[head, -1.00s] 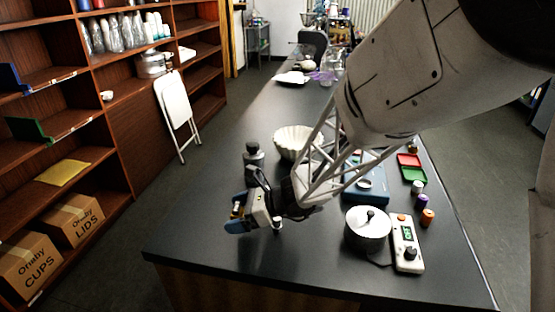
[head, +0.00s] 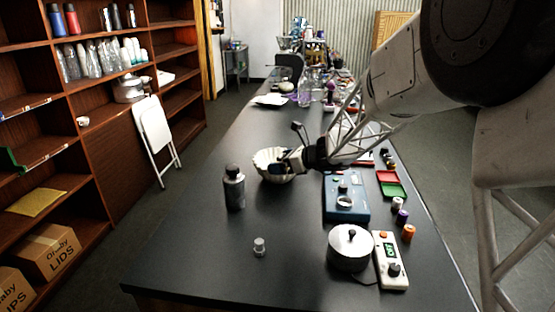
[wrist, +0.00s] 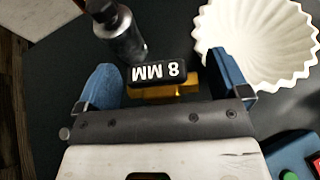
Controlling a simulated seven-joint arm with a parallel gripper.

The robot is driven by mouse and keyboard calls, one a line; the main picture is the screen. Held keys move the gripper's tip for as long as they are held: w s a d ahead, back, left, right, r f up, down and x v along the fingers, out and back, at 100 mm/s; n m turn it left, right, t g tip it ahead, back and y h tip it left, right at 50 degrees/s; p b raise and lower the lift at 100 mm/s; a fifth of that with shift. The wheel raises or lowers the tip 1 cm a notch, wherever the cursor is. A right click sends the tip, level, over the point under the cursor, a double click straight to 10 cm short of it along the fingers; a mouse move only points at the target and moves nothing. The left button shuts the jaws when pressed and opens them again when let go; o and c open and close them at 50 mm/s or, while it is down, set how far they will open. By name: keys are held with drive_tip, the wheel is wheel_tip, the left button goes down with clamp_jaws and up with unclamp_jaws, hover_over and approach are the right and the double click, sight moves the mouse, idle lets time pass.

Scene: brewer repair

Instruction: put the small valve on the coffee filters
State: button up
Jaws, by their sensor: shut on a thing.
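The small valve (wrist: 160,78) shows in the wrist view as a brass body with a black handle marked "8 MM". It lies between the blue fingers of my gripper (wrist: 163,75), which is shut on it. The coffee filters (wrist: 258,40) are a white fluted, bowl-shaped stack, to the upper right beyond the right finger. In the head view my gripper (head: 284,160) overlaps the right part of the coffee filters (head: 264,166). I cannot tell the height between valve and filters. The valve is too small to make out clearly there.
A dark grey bottle (head: 234,190) stands just left of the filters, also in the wrist view (wrist: 122,35). A small grey-capped piece (head: 259,246) stands nearer the front. A blue device (head: 346,207), a round metal pot (head: 350,252) and a white meter (head: 390,262) stand to the right.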

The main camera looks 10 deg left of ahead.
sight(278, 150)
drive_tip(key=shift+w+d+r+m+t, duration=0.15)
drive_tip(key=shift+w+d+r, duration=0.05)
drive_tip(key=shift+w+d, duration=0.25)
drive_tip(key=shift+w+d+r+m+t, duration=0.15)
drive_tip(key=shift+w+d, duration=0.15)
drive_tip(key=shift+w, duration=0.15)
drive_tip(key=w+a, duration=0.1)
drive_tip(key=w, duration=0.4)
drive_tip(key=w+a+f, duration=0.1)
drive_tip(key=w+a, duration=0.1)
drive_tip(key=w, duration=0.3)
drive_tip(key=w+a, duration=0.2)
drive_tip(key=w, duration=0.3)
drive_tip(key=shift+w+f, duration=0.1)
drive_tip(key=shift+f, duration=0.15)
drive_tip(key=shift+f, duration=1.75)
drive_tip(key=shift+f, duration=0.1)
drive_tip(key=o, duration=0.6)
